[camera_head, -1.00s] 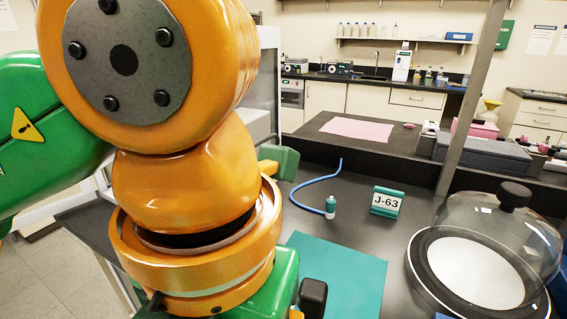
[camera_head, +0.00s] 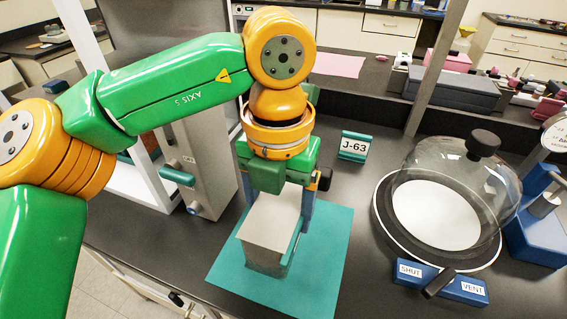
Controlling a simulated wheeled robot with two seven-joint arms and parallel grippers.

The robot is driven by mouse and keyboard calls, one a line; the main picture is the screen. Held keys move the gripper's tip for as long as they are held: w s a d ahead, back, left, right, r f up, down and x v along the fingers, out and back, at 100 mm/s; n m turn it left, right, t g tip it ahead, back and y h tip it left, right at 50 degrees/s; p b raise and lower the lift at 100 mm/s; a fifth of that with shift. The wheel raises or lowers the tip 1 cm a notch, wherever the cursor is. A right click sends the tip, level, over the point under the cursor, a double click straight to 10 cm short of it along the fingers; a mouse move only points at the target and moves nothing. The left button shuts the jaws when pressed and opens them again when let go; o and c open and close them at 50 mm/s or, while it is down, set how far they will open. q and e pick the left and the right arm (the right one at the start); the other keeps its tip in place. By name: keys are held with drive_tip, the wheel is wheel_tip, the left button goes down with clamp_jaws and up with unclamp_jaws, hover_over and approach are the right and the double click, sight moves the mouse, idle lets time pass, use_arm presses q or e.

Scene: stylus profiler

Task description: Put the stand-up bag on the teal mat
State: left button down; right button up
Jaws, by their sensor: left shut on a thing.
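The stand-up bag (camera_head: 268,228), pale grey on its broad face with a teal edge, is upright beneath my left gripper (camera_head: 286,198). The left gripper points down and is shut on the bag's upper part; its body hides the top of the bag. The teal mat (camera_head: 325,258) lies flat on the dark bench, and the bag is over its middle-left part. The bag's lower end looks at or very close to the mat; I cannot tell whether it touches. My right gripper is not in view.
A glass bell jar (camera_head: 455,185) on a round base stands right of the mat, with a blue SHUT/VENT valve block (camera_head: 442,283) in front. A grey cabinet (camera_head: 203,160) stands to the left. The mat's right side is bare.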

sight(280, 215)
use_arm(q)
drive_tip(key=w+f, duration=0.2)
drive_tip(key=w+f+p, duration=0.1)
drive_tip(key=f, duration=0.1)
drive_tip(key=shift+w+f, duration=0.25)
drive_tip(key=shift+w, duration=0.1)
wheel_tip(280, 215, down, 3)
drive_tip(key=shift+r, duration=0.1)
drive_tip(key=shift+f, duration=0.25)
drive_tip(key=shift+f, duration=0.2)
unclamp_jaws()
drive_tip(key=shift+r, duration=0.1)
